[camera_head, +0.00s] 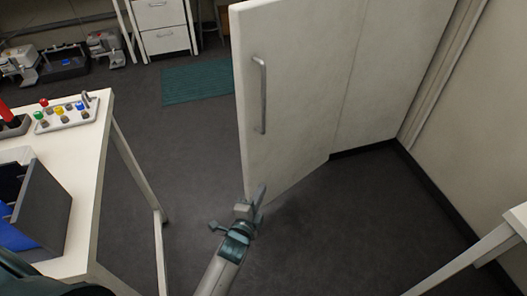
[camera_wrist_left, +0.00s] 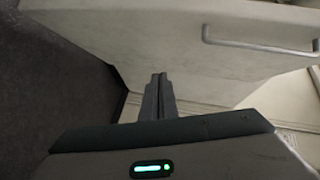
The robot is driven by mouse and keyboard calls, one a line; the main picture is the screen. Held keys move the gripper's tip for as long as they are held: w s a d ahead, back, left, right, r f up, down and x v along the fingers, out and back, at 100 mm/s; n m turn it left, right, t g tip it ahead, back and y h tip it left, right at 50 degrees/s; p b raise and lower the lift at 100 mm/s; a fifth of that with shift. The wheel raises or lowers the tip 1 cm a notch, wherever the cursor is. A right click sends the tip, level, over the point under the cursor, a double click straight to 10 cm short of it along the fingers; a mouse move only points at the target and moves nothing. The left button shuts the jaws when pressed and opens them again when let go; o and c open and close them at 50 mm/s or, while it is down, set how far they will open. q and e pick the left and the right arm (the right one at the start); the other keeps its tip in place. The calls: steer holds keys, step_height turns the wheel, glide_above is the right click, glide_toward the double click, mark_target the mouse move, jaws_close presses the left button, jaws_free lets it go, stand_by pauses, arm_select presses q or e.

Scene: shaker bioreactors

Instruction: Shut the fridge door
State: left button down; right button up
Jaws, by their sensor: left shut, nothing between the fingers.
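The fridge door (camera_head: 295,95) is a tall white panel with a grey bar handle (camera_head: 261,95). It stands swung out from the fridge body (camera_head: 385,70), which is to its right. In the left wrist view the door (camera_wrist_left: 140,50) fills the upper part, with the handle (camera_wrist_left: 260,42) at upper right. My left gripper (camera_head: 258,196) is shut and empty at the lower part of the door, below the handle. Its closed fingers also show in the left wrist view (camera_wrist_left: 158,84). I cannot tell whether they touch the door. My right gripper is not in view.
A white table (camera_head: 85,150) at left holds a grey tray with colourful knobs (camera_head: 66,115) and a dark box with blue inside (camera_head: 40,210). Another white table (camera_head: 515,220) edges in at lower right. A green mat (camera_head: 198,81) lies behind. Dark floor (camera_head: 330,235) is clear right of my left arm.

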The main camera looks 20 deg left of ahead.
arm_select(q)
step_height(320, 180, up, 8)
steer(key=w+m+t, duration=0.2)
steer(key=shift+a+r+y+b, duration=0.15)
steer(key=shift+a+y+b, duration=0.15)
steer(key=shift+a+b, duration=0.1)
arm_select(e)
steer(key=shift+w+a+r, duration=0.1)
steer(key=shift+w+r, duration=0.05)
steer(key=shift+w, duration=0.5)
arm_select(q)
steer(key=shift+w, duration=0.1)
steer(key=w+a, duration=0.2)
steer(key=w, duration=1)
steer(key=shift+w+a+p, duration=0.35)
steer(key=shift+w+p, duration=0.05)
steer(key=shift+p, duration=0.05)
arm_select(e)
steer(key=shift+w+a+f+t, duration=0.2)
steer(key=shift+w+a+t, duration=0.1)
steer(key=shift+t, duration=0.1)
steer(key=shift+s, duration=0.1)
